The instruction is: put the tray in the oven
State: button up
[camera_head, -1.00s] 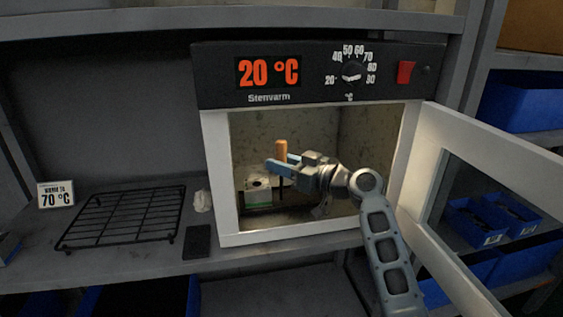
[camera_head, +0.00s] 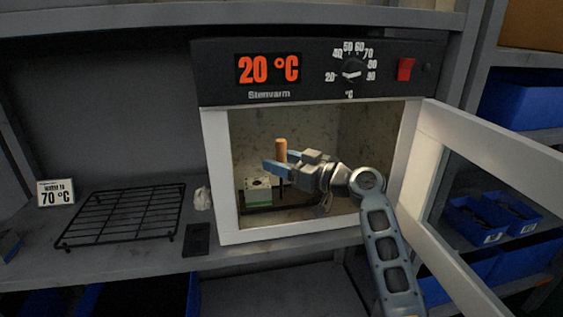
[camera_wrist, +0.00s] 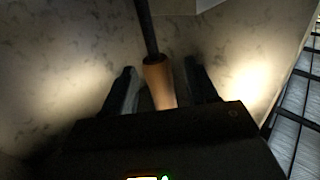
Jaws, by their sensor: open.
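The oven (camera_head: 212,170) has a black panel reading 20 °C, and its white-framed door (camera_head: 490,140) stands open to the right. My gripper (camera_head: 272,160) is inside the oven opening with its blue fingers apart. An upright orange-brown handle (camera_head: 281,150) stands at the fingers; in the wrist view the handle (camera_wrist: 158,82) lies between the two open fingers, with a dark rod running on from it. I cannot tell if a finger touches it. A light metal block with a green side (camera_head: 258,190) sits inside the oven. The tray's body is mostly hidden in the dark oven floor.
A small dark pad (camera_head: 197,240) lies by the oven. Blue bins (camera_head: 480,220) show behind the door glass.

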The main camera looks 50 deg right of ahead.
jog(key=shift+s+d, duration=0.1)
jog(key=shift+s, duration=0.25)
jog(key=s+d+b, duration=0.1)
jog(key=s, duration=0.5)
jog(key=shift+s+b, duration=0.3)
jog(key=shift+s, duration=0.05)
jog(key=shift+d, duration=0.1)
